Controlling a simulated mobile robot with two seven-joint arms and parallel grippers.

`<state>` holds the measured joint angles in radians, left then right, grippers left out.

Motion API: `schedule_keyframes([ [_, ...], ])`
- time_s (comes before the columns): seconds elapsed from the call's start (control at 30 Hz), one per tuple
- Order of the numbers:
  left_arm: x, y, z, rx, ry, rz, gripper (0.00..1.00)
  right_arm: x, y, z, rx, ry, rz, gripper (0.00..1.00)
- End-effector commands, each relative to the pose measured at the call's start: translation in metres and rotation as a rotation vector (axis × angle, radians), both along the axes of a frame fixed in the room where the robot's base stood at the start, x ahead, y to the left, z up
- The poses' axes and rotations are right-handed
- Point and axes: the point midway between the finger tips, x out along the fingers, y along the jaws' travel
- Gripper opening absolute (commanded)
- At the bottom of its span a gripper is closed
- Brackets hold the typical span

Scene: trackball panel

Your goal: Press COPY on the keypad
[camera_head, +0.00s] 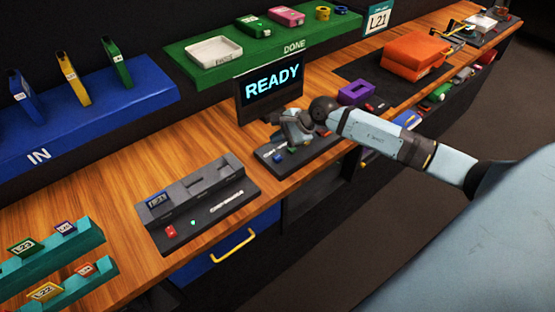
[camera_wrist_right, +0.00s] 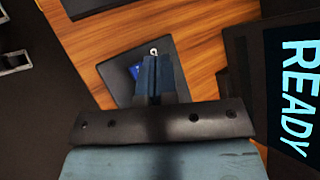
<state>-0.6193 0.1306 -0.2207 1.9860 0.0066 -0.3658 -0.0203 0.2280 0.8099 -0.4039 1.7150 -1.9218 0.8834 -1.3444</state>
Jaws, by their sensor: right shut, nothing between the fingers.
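The dark keypad panel (camera_head: 308,153) lies on the wooden bench in front of the READY screen (camera_head: 270,85). In the right wrist view my right gripper (camera_wrist_right: 156,60) is shut and empty, pointing at the panel (camera_wrist_right: 118,72). A blue patch (camera_wrist_right: 135,71) shows beside the fingers, and a small pale round part shows past the tips. Contact cannot be told. My left gripper is out of view.
A grey slotted unit (camera_head: 195,190) marked with white lettering stands left of the keypad. A purple open box (camera_head: 356,92) and an orange case (camera_head: 414,54) stand to the right. The green DONE shelf (camera_head: 255,52) and blue IN shelf (camera_head: 90,110) are behind.

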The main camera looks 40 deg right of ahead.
Motion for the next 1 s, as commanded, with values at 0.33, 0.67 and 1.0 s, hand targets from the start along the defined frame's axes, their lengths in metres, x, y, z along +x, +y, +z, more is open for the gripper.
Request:
schedule_keyframes([
  [0.33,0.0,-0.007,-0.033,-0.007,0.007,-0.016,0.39,0.0,0.0,-0.048,0.0,-0.001,-0.001,0.0],
  [0.67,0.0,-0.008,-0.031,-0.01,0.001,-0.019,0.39,0.0,0.0,-0.048,0.0,0.0,0.0,0.0],
  [1.0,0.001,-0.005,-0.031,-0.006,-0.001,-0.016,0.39,0.0,0.0,-0.049,0.0,0.0,0.0,0.0],
])
